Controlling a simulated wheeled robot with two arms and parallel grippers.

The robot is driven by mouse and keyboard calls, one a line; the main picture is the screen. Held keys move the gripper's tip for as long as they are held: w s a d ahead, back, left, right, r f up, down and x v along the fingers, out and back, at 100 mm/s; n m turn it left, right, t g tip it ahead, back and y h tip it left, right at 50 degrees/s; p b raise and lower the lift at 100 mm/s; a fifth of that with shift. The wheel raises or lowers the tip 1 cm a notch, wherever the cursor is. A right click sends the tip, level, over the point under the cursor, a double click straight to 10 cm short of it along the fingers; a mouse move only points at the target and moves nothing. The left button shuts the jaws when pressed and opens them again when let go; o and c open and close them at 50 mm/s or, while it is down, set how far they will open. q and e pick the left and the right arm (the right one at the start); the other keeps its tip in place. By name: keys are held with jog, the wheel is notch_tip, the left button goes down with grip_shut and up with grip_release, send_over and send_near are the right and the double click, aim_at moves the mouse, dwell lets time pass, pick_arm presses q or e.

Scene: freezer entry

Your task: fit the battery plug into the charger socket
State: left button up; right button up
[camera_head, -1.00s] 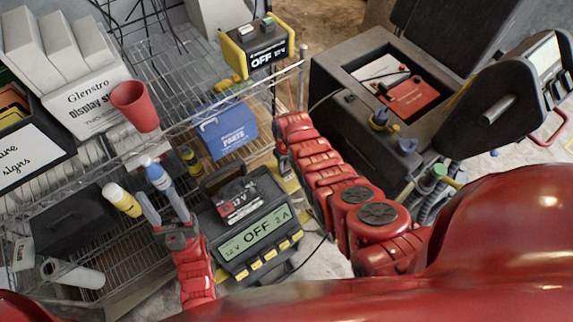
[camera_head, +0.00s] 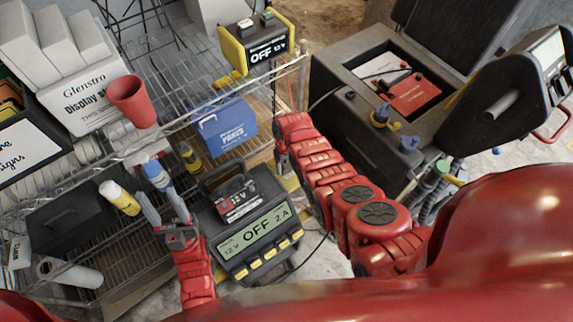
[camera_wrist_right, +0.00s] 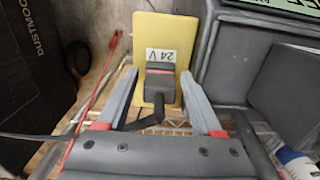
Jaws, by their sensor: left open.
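In the right wrist view a dark plug-like connector (camera_wrist_right: 160,78) with red edges lies against a yellow plate (camera_wrist_right: 162,27) marked 24 V. A black cable leaves its lower end. My right gripper (camera_wrist_right: 163,99) is open, its fingers on either side of the connector with gaps. In the head view my right gripper (camera_head: 281,162) is mostly hidden by its arm. A charger (camera_head: 252,236) reading OFF, 12 V, 2 A stands left of that arm. A yellow-black charger (camera_head: 257,42) reading OFF 12 V is on the rack. My left gripper (camera_head: 163,205) is open and empty. I cannot identify the socket.
A wire shelf rack (camera_head: 195,65) holds a red cup (camera_head: 132,101), a blue parts box (camera_head: 226,127) and bottles near my left gripper. A dark machine (camera_head: 375,130) with an open battery bay stands at right.

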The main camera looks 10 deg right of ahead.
jog(key=shift+o, duration=0.5)
jog(key=shift+r, duration=0.1)
jog(key=shift+w+r, duration=0.1)
jog(key=shift+r, duration=0.75)
notch_tip(320, 180, up, 9)
jog(key=shift+f+b, duration=0.1)
jog(key=shift+b, duration=0.65)
notch_tip(320, 180, up, 6)
jog(key=p, duration=0.3)
send_over(286, 163)
jog(key=shift+r+p, duration=0.4)
jog(key=shift+p, duration=0.2)
